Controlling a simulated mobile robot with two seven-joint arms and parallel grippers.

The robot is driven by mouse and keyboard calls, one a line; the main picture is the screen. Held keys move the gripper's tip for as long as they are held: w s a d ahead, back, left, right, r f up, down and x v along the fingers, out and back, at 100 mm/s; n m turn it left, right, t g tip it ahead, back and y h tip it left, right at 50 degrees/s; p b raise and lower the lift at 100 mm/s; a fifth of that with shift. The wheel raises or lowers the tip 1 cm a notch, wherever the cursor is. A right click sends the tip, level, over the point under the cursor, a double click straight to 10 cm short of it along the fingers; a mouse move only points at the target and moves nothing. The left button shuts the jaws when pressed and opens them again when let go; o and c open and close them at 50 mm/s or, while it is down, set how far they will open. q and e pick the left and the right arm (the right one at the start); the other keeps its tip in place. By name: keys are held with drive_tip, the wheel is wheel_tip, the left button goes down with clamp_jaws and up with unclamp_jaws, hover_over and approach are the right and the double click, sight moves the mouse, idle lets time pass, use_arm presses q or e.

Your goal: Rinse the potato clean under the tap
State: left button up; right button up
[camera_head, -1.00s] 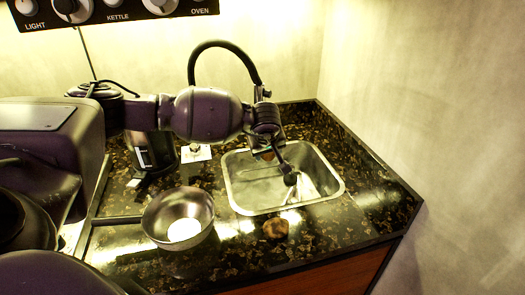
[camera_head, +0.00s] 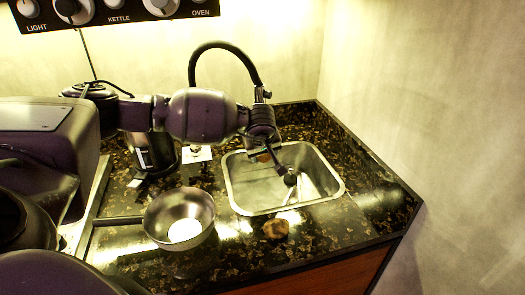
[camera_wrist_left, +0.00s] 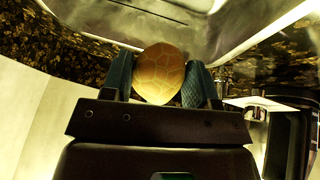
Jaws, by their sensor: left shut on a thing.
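My left gripper (camera_head: 263,152) reaches over the left back part of the sink (camera_head: 236,196). In the left wrist view the gripper (camera_wrist_left: 160,85) is shut on a rounded, tan potato (camera_wrist_left: 158,72) with a pattern of darker lines. In the head view only a small orange-brown part of the potato (camera_head: 264,158) shows below the wrist. The tap has a black curved hose (camera_head: 225,44) and a dark spout head (camera_head: 290,179) right of the gripper. A pale streak below the head looks like running water. The potato appears apart from it. My right gripper is not in view.
Another brown lump, potato-like (camera_head: 276,229), lies on the dark speckled counter in front of the sink. A metal pan (camera_head: 158,232) stands left of it. A kettle (camera_head: 152,150) stands behind, with a small white card (camera_head: 196,154) beside it. Bare counter lies right of the sink.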

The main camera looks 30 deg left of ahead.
sight(261, 161)
use_arm(q)
drive_tip(key=shift+s+d+r+p, duration=0.1)
drive_tip(key=shift+s+d+p, duration=0.4)
drive_tip(key=shift+s, duration=0.5)
drive_tip(key=shift+s+d+p, duration=0.35)
drive_tip(key=shift+s+d, duration=0.2)
drive_tip(key=shift+s, duration=0.4)
drive_tip(key=s+d, duration=0.1)
drive_tip(key=s+p, duration=0.1)
drive_tip(key=s, duration=0.1)
drive_tip(key=shift+d, duration=0.35)
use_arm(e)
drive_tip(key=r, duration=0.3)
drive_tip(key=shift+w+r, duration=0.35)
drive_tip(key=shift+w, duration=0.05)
use_arm(q)
drive_tip(key=shift+w, duration=0.1)
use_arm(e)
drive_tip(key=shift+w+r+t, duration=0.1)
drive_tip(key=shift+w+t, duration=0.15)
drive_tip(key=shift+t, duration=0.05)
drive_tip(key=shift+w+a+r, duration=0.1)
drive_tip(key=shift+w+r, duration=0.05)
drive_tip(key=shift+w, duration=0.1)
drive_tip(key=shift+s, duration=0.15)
